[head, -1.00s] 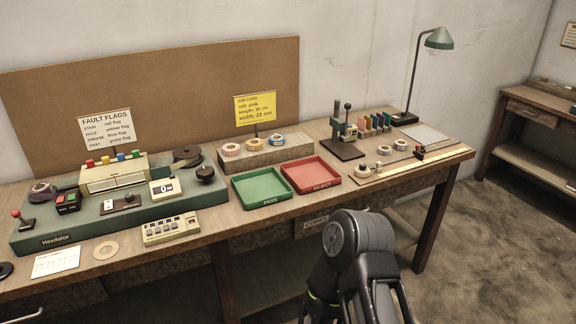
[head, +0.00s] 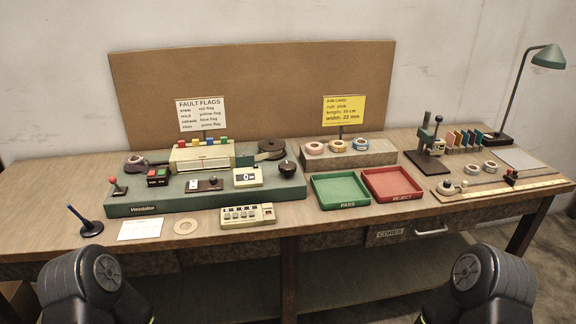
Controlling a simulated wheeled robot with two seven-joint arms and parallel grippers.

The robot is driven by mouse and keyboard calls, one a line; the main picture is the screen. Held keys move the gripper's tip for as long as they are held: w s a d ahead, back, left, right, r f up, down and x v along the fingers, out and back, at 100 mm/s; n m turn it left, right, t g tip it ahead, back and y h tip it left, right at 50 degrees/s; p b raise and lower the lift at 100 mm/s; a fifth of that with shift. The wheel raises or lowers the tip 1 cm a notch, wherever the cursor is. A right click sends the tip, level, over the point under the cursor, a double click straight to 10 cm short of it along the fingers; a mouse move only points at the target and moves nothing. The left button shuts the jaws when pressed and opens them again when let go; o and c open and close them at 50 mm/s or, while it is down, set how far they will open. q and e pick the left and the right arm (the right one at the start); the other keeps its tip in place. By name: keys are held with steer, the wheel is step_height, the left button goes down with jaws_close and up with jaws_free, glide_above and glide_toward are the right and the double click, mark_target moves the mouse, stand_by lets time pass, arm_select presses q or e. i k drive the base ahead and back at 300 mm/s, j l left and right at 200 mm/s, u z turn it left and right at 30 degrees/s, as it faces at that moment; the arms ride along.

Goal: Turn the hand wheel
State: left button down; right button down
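The green winding machine (head: 215,199) stands on the left half of the bench. At its right end is a small dark round knob with a top grip (head: 286,169), which looks like the hand wheel. A dark reel (head: 271,148) lies behind it, and a small display reading 0 (head: 247,177) sits to its left. My left and right arms show only as dark rounded links at the bottom left and bottom right. Neither gripper is in view, and nothing of mine touches the machine.
A green PASS tray (head: 341,204) and a red REJECT tray (head: 392,199) lie right of the machine. A counter box (head: 247,216), a core ring (head: 186,227) and a dark stamp (head: 91,227) lie in front. A press (head: 428,148) stands at right.

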mark_target(287, 168)
steer(key=i+l, duration=0.1)
steer(key=l, duration=0.3)
steer(key=i+l, duration=0.1)
steer(key=l, duration=0.3)
steer(key=i+l, duration=0.15)
steer(key=l, duration=0.25)
steer(key=i+l, duration=0.1)
steer(key=l, duration=0.3)
steer(key=u, duration=1.6)
